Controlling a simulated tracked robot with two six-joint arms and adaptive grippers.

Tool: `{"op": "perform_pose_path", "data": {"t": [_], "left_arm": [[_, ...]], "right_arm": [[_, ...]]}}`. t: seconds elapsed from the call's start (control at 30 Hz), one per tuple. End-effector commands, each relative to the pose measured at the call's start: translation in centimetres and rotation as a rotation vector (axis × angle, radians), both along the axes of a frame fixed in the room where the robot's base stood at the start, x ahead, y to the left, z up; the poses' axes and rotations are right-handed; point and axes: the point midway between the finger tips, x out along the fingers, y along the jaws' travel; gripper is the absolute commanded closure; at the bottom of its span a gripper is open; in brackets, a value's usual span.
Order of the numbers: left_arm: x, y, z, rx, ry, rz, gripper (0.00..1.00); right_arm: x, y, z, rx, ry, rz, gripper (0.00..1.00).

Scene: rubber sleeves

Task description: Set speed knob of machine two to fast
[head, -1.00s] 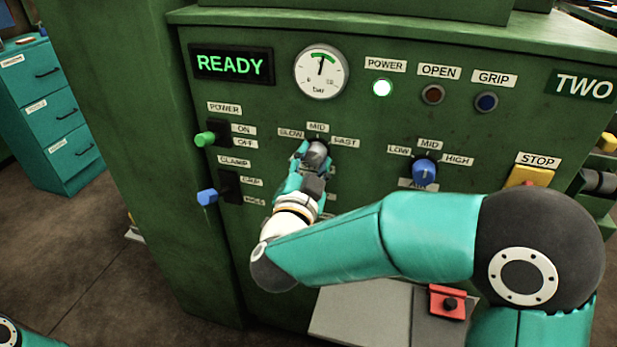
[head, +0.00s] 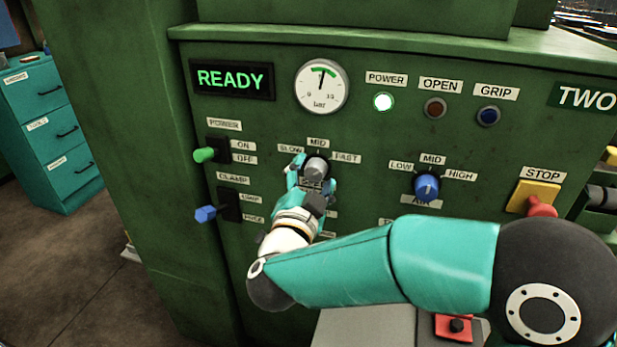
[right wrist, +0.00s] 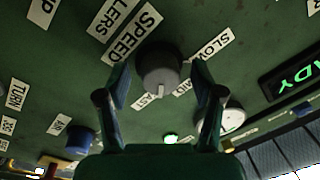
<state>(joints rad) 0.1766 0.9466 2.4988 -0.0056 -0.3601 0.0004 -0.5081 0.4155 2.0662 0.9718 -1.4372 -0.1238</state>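The speed knob (head: 316,167) of machine two is a grey round knob under the SLOW, MID and FAST labels. In the right wrist view the knob (right wrist: 160,64) has a pale pointer mark aimed between the MID and FAST labels, seemingly closer to FAST. My right gripper (head: 311,177) is in front of the knob. In the right wrist view its fingers (right wrist: 161,88) are spread, one on each side of the knob, with a gap visible beside each. It holds nothing. My left gripper is not in view.
The panel also carries a blue knob (head: 427,187), a green power lever (head: 205,154), a blue clamp lever (head: 206,214) and a yellow stop box with a red button (head: 541,207). The display (head: 231,80) reads READY. A teal drawer cabinet (head: 52,130) stands at left.

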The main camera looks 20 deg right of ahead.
Motion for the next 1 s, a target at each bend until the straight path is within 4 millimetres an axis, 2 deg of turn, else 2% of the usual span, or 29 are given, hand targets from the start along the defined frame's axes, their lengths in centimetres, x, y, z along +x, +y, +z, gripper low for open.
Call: {"op": "perform_pose_path", "data": {"t": [0.37,0.47,0.8,1.0], "left_arm": [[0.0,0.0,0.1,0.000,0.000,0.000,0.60],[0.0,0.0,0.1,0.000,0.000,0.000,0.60],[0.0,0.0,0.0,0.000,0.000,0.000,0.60],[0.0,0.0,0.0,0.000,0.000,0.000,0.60]], "right_arm": [[-0.7,0.5,-0.1,-0.001,0.001,0.001,0.33],[-1.9,1.3,-0.2,-0.002,0.001,0.004,0.33],[-7.5,4.7,-0.7,-0.002,0.001,0.005,0.33],[-9.6,6.0,-0.9,-0.001,0.001,0.002,0.33]]}}
